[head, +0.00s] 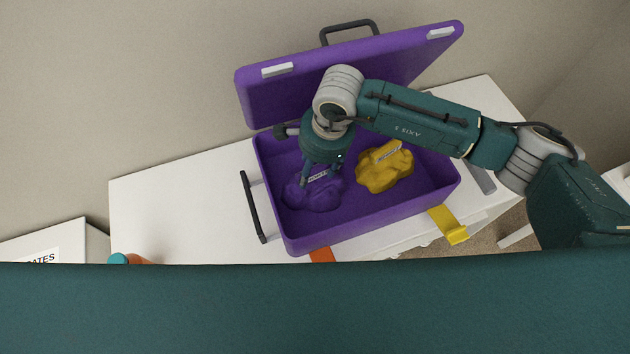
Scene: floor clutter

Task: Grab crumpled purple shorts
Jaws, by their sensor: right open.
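The crumpled purple shorts (313,199) lie as a lump on the left side of the open purple suitcase (372,226), with a small white label on them. My right gripper (318,178) points down into the suitcase, directly over the shorts. Its fingers are apart and reach the top of the lump; I cannot tell whether they touch it. The wrist hides part of the suitcase's back wall. My left gripper is not in view.
A crumpled yellow cloth (385,168) lies right of the shorts in the suitcase. The raised lid (270,95) stands behind. The suitcase rests on a white table (180,205) with free room at left. A teal-capped orange bottle (130,259) is at the front left.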

